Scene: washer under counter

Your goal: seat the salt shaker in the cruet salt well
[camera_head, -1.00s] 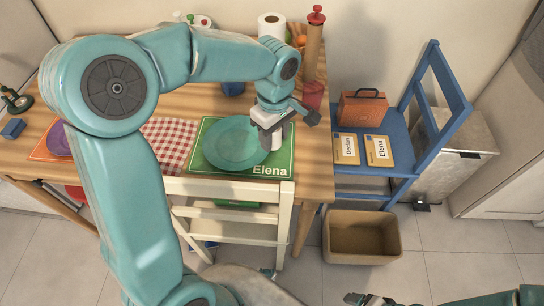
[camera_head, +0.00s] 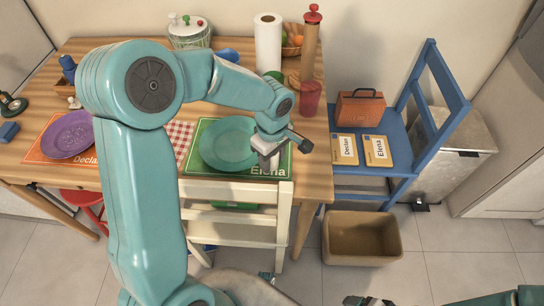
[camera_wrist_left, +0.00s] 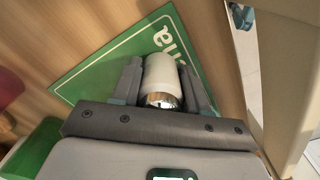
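The salt shaker (camera_wrist_left: 160,82) is a white cylinder with a shiny metal cap, seen in the left wrist view. My left gripper (camera_wrist_left: 160,72) has one finger on each side and is shut on it. In the head view the gripper (camera_head: 268,150) holds the pale shaker (camera_head: 270,162) over the right part of the green Elena placemat (camera_head: 284,170), beside the teal plate (camera_head: 226,146). I cannot tell if the shaker touches the mat. I cannot make out the cruet or its salt well. My right gripper (camera_head: 368,300) shows only partly at the bottom edge.
A cream chair (camera_head: 238,190) stands at the table's front edge. A red cup (camera_head: 310,98), paper roll (camera_head: 268,42) and tall mill (camera_head: 309,50) stand behind the gripper. A purple plate (camera_head: 68,134) lies left. A blue chair (camera_head: 375,186) and brown bin (camera_head: 362,240) are right.

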